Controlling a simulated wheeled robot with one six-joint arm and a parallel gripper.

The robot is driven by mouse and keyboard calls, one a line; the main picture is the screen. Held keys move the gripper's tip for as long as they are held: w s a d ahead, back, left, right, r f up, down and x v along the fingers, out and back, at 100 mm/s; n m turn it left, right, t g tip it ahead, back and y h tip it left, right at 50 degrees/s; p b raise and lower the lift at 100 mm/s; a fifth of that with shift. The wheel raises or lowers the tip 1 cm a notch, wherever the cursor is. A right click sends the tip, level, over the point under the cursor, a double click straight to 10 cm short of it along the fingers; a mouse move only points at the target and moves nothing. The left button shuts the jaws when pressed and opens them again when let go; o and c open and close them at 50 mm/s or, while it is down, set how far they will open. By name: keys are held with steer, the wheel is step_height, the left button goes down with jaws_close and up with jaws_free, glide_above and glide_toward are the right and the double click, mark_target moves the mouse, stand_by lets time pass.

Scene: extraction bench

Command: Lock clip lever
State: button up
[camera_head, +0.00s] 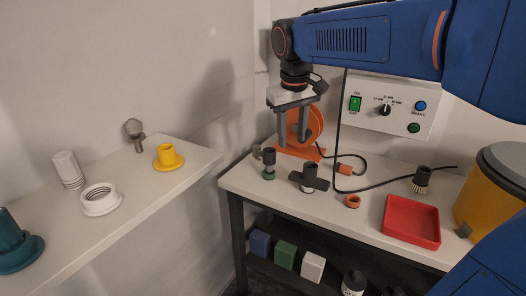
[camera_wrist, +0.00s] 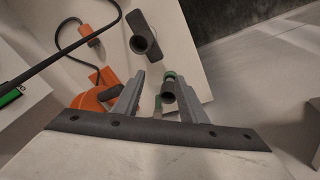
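My gripper (camera_head: 292,142) points down above the bench's left part, with its two fingers apart and nothing seen between them. The wrist view also shows my gripper (camera_wrist: 156,77) with a gap between the fingertips. A small dark cylindrical fitting with a green base (camera_head: 269,164) stands upright on the bench below and left of the fingers. In the wrist view this fitting (camera_wrist: 168,92) shows near the right finger; contact cannot be told. A black T-shaped part (camera_head: 309,180) stands to its right. I cannot make out a clip lever for certain.
An orange round device (camera_head: 312,124) stands behind the fingers, with a black cable and orange connector (camera_head: 345,169). A red tray (camera_head: 411,222), orange ring (camera_head: 352,201), brush (camera_head: 421,180) and yellow bin (camera_head: 490,196) are right. A control panel (camera_head: 387,105) is behind. A shelf (camera_head: 127,203) holds fittings.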

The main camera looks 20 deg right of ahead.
step_height(320, 180, up, 2)
steer(key=n+g+h, duration=0.1)
steer(key=g, duration=0.1)
glide_above(261, 155)
steer(key=s+a, duration=0.2)
steer(key=w, duration=0.1)
steer(key=d+f, duration=0.1)
steer(key=f, duration=1)
steer(key=w+d+f, duration=0.1)
steer(key=f, duration=0.4)
steer(key=shift+d+f, duration=0.3)
steer(key=shift+d, duration=0.05)
jaws_close()
